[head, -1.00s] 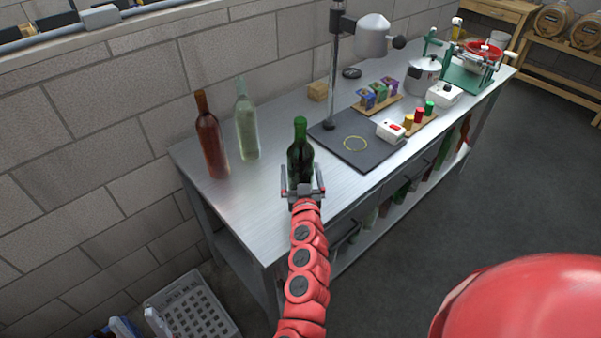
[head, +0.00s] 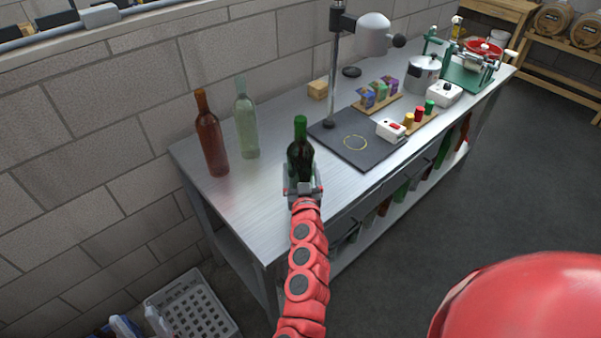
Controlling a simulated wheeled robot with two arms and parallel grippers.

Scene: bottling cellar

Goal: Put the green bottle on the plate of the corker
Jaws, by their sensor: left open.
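The green bottle (head: 300,159) stands upright near the front edge of the metal bench. My left gripper (head: 302,180) is low at the bottle, its fingers on either side of the lower body. The jaws are open; the bottle's base is hidden by the gripper. To the right of the bottle lies a dark plate (head: 341,132) with a thin yellow ring on it. A post with a grey head (head: 375,34) rises from the plate; this looks like the corker. My right gripper is out of view.
A brown bottle (head: 211,136) and a clear bottle (head: 247,122) stand to the left. A white switch box (head: 391,130) sits at the plate's right edge, near a cork-coloured strip with coloured pieces (head: 419,117). Bare bench (head: 262,190) lies left of the gripper.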

